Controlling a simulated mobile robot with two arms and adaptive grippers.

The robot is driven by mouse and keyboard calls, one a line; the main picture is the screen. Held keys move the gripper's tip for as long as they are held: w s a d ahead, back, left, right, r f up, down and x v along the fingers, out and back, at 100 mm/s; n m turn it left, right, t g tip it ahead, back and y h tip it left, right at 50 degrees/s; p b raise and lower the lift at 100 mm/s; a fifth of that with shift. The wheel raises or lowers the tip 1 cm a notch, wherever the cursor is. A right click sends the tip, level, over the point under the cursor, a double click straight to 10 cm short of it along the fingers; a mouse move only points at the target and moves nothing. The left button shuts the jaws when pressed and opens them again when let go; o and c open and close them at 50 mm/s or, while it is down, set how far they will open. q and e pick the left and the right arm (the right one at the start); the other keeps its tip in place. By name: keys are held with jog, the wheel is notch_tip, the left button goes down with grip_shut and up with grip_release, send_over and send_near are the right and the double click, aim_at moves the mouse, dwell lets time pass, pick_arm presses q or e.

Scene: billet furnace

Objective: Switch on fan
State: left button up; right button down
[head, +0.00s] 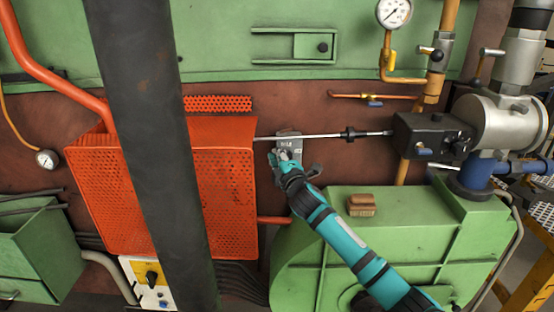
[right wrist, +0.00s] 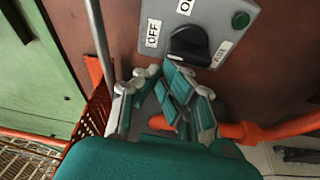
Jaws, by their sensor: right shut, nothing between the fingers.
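A grey switch panel (right wrist: 205,22) is on the brown wall in the right wrist view, with a black rotary knob (right wrist: 190,44), white OFF and ON labels, a third small label and a green round part. The same panel shows in the head view (head: 289,136), partly covered by my right gripper. My right gripper (head: 284,155) is shut and empty, its fingertips close to the lower part of the panel. In the wrist view the fingers (right wrist: 168,84) are just below the knob; I cannot tell whether they touch it. My left gripper is out of view.
An orange perforated guard (head: 225,190) stands left of the panel. A metal rod (head: 325,136) runs just above my gripper to a black actuator (head: 432,136). A green blower housing (head: 400,225) with a brown block (head: 361,204) on it lies below right. A dark column (head: 160,150) crosses the left side.

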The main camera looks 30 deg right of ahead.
jog(key=shift+d+m+b, duration=0.1)
jog(key=shift+m+b, duration=0.4)
jog(key=m+b, duration=0.2)
jog(key=m+t+b, duration=0.1)
jog(key=shift+s+d+r+h, duration=0.15)
jog(key=shift+d+r+h, duration=0.1)
jog(key=shift+r+h, duration=0.15)
dwell(0.9)
jog(key=m+b, duration=0.2)
jog(key=m+h+b, duration=0.1)
jog(key=shift+s+d+f+t, duration=0.1)
jog(key=shift+s+d+t, duration=0.15)
jog(key=shift+d+t, duration=0.1)
jog(key=m+b, duration=0.1)
jog(key=m+h+b, duration=0.1)
jog(key=m, duration=0.1)
jog(key=shift+s+d+b, duration=0.15)
jog(key=shift+d+b, duration=0.15)
jog(key=shift+b, duration=0.05)
jog(key=shift+s+d+r+m+h+b, duration=0.15)
jog(key=shift+m+h+b, duration=0.2)
jog(key=shift+m+b, duration=0.35)
jog(key=shift+s+d+r+m+h+b, duration=0.1)
jog(key=shift+m+h+b, duration=0.25)
jog(key=shift+m, duration=0.65)
